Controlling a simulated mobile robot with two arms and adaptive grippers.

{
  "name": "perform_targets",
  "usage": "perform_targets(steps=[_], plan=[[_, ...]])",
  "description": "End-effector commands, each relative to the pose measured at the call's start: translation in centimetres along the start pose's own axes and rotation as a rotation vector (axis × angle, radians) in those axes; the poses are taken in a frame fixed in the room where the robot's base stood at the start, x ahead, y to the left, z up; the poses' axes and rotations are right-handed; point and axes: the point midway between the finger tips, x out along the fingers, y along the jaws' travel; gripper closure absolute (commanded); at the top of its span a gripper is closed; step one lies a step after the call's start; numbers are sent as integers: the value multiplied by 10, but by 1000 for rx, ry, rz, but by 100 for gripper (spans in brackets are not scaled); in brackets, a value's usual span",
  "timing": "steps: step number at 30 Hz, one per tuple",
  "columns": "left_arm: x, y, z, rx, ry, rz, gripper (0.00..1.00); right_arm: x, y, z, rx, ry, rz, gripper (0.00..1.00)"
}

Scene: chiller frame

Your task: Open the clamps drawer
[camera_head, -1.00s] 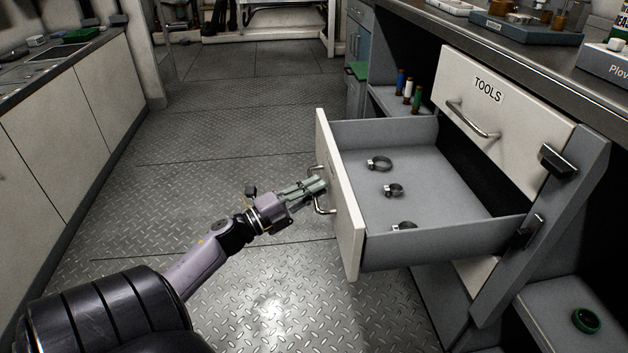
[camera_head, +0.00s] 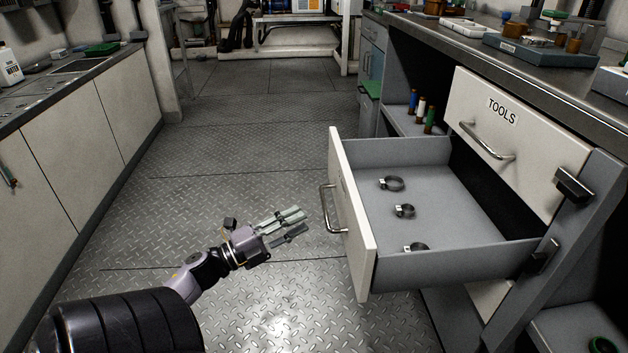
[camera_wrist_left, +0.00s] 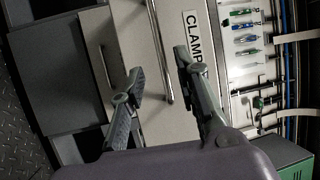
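The clamps drawer (camera_head: 345,215) is pulled well out of the cabinet, and several ring clamps (camera_head: 404,210) lie on its grey floor. Its white front carries a metal bar handle (camera_head: 325,208). In the left wrist view the drawer front has a label reading "CLAMP" (camera_wrist_left: 194,38), its end hidden by a finger, and the handle (camera_wrist_left: 159,50) runs beside it. My left gripper (camera_head: 303,221) is open and empty, apart from the handle, to its left and slightly lower in the head view. Its spread fingers (camera_wrist_left: 158,60) also show in the wrist view. My right gripper is out of view.
The closed TOOLS drawer (camera_head: 505,140) is above the open one, under the worktop (camera_head: 560,75). Small spools (camera_head: 420,108) stand on a shelf behind. The metal floor (camera_head: 200,210) left of the drawer is clear up to the left cabinets (camera_head: 75,140).

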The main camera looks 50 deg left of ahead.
Motion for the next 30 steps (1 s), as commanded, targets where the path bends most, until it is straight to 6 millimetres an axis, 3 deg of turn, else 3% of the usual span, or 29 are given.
perform_targets(steps=[3,9,30], plan=[[-21,1,0,-1,-2,2,70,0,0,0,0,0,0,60],[-37,0,0,-1,-1,0,70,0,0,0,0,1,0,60],[-36,1,0,-12,-13,0,70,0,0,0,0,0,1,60]])
